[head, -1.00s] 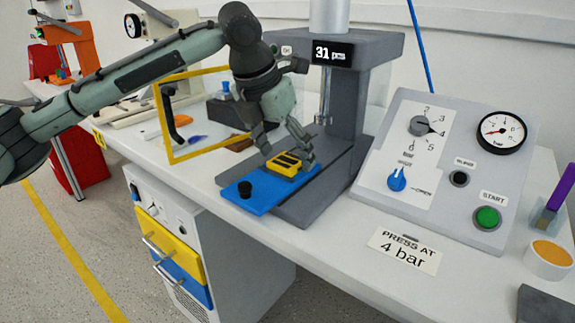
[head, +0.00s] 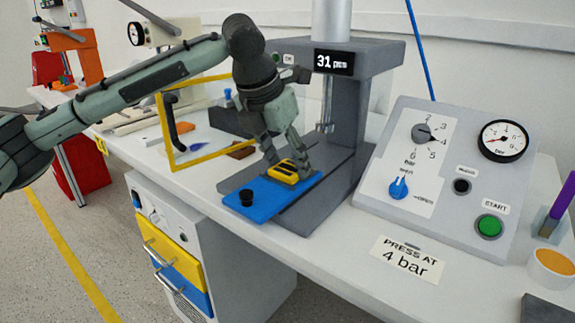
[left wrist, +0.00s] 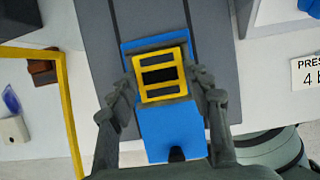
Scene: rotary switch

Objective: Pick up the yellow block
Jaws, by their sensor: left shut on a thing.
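The yellow block (head: 287,170) with dark slots sits over the blue plate (head: 262,199) on the press base. My left gripper (head: 288,165) reaches down from above with its fingers on both sides of the block, shut on it. In the left wrist view the yellow block (left wrist: 161,75) lies between the two fingertips, above the blue plate (left wrist: 170,130). I cannot tell whether the block touches the plate. My right gripper is not in view.
The grey press (head: 352,110) stands right behind the block. A yellow frame (head: 165,135) stands left of it. A control panel (head: 430,165) with knobs, a gauge and a green button (head: 489,226) is to the right. A black knob (head: 246,197) stands on the plate's near end.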

